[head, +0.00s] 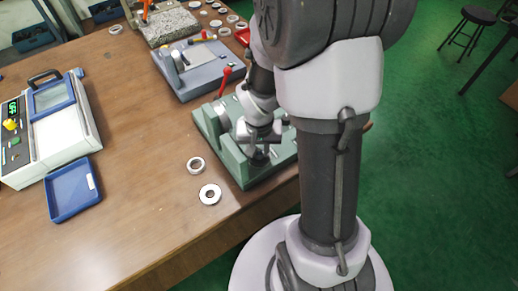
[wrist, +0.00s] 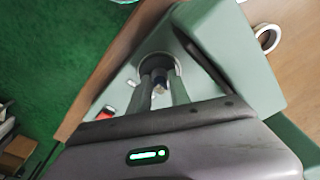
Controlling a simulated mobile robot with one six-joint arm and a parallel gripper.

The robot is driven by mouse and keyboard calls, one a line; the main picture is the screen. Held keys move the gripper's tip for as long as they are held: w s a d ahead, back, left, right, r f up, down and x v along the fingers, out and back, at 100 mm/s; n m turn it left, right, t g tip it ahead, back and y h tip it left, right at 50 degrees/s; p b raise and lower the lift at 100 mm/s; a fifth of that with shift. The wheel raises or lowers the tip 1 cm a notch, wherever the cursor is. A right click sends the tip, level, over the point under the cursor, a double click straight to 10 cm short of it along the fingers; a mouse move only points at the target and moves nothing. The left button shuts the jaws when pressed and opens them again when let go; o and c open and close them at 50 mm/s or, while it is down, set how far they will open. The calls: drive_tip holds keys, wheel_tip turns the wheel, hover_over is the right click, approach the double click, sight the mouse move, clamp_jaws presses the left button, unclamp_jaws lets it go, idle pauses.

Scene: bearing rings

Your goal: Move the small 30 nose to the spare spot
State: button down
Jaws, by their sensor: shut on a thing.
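In the wrist view, my gripper (wrist: 160,88) is shut on a small dark, metal-tipped piece (wrist: 159,77), which I take to be the small 30 nose. The fingers point into a round grey seat or ring (wrist: 155,58) on the green fixture (wrist: 235,55). I cannot tell whether the piece sits in it or is just above it. In the head view, my gripper (head: 258,153) is low over the front part of the green fixture (head: 238,176), and the held piece is mostly hidden. I cannot pick out the spare spot for certain.
Two bearing rings, one (head: 196,165) behind the other (head: 210,194), lie on the wooden table left of the fixture. A red-handled lever (head: 225,80) rises from the fixture. A grey fixture (head: 195,72) stands behind. A blue tray (head: 73,190) and a instrument box (head: 50,130) are at left.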

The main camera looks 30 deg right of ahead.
drive_tip(key=shift+f, duration=0.15)
idle(0.3)
drive_tip(key=c, duration=1.1)
unclamp_jaws()
drive_tip(key=r+p, duration=0.2)
drive_tip(key=r, duration=0.3)
drive_tip(key=s+r+p, duration=0.1)
drive_tip(key=r+p, duration=0.1)
drive_tip(key=r, duration=0.4)
drive_tip(key=a+r+p, duration=0.1)
drive_tip(key=r+p, duration=0.2)
drive_tip(key=r, duration=0.3)
drive_tip(key=shift+s+r, duration=0.15)
drive_tip(key=shift+s, duration=0.25)
